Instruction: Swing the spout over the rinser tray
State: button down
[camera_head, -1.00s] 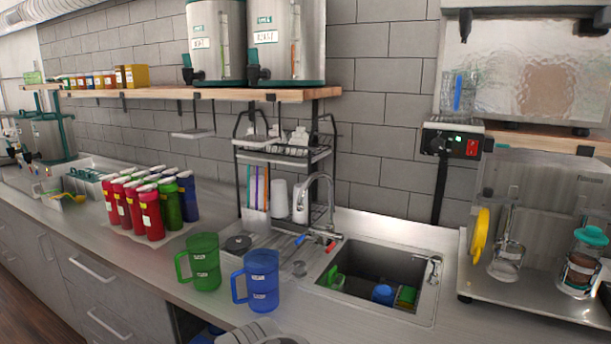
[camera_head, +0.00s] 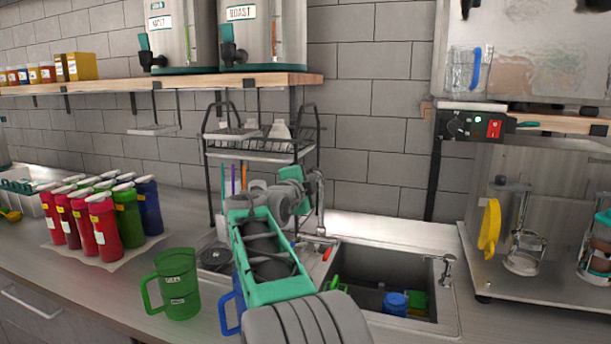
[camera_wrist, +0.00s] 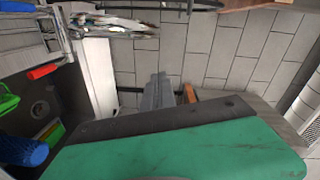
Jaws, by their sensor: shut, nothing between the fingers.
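The chrome spout (camera_head: 321,212) belongs to the tap at the left rim of the sink. It is mostly hidden behind my arm and gripper in the head view, so its exact angle cannot be told. The rinser tray (camera_head: 215,259), with a round dark disc, lies on the counter left of the sink and is partly covered by my arm. My gripper (camera_head: 309,185) is raised beside the upper part of the spout; whether they touch is unclear. In the wrist view the grey fingers (camera_wrist: 159,93) are together and empty. A red tap handle (camera_wrist: 43,71) shows left of them.
The sink (camera_head: 375,270) holds blue and green items. A green mug (camera_head: 175,284) and a partly hidden blue mug (camera_head: 231,309) stand in front. A black rack (camera_head: 262,150) stands behind the tap. A wooden shelf (camera_head: 160,86) runs above.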

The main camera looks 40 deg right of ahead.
jog(key=w+d+f+p, duration=0.1)
jog(key=w+d+p, duration=0.3)
jog(key=w, duration=0.3)
jog(key=shift+d+f, duration=0.35)
jog(key=shift+d, duration=0.45)
jog(key=shift+w, duration=0.1)
